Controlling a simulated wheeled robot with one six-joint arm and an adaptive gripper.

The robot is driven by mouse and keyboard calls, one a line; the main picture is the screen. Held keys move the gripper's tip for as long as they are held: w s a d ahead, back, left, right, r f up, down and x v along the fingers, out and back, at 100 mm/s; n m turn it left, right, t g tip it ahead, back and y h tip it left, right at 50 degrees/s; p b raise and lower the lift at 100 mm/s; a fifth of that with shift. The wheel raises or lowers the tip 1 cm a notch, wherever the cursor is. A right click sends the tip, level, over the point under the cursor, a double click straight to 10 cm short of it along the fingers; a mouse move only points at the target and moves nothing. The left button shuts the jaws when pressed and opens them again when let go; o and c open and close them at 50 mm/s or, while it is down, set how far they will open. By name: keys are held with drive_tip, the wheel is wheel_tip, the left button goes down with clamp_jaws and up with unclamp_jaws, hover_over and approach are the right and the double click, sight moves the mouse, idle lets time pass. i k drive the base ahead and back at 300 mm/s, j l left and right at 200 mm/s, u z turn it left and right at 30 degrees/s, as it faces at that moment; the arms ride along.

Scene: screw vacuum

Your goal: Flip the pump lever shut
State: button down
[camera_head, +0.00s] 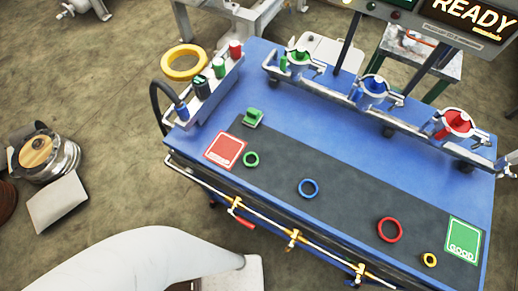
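A brass pipe (330,246) with several valve fittings runs along the front of the blue workbench (340,105). A small red lever handle (242,219) sits by the left fitting and slants down to the right. A small green block-like part (253,118) stands on the dark mat near the red card. I cannot tell for sure which part is the pump lever, nor whether it is open or shut. A white arm link of mine fills the bottom left. My gripper is not in view.
Green, blue and red rings (389,230) and a small yellow ring lie on the dark mat (350,165), between a red card (225,150) and a green GOOD card (463,240). Clamps holding coloured parts line the back rail. A READY sign (466,18) stands behind. The left floor is partly clear.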

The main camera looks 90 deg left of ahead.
sight(238, 219)
drive_tip(key=i+l+u, duration=0.55)
drive_tip(key=l+u, duration=0.3)
drive_tip(key=i+l+u, duration=0.3)
drive_tip(key=l+u, duration=0.25)
drive_tip(key=l, duration=0.15)
drive_tip(key=l+u, duration=1.35)
drive_tip(key=k+l+u, duration=0.1)
drive_tip(key=l+u, duration=0.2)
drive_tip(key=u, duration=0.15)
drive_tip(key=l+u, duration=0.15)
drive_tip(key=u, duration=0.2)
drive_tip(key=l+u, duration=0.2)
drive_tip(key=u, duration=0.15)
drive_tip(key=i+j+u, duration=0.1)
drive_tip(key=j+u, duration=0.25)
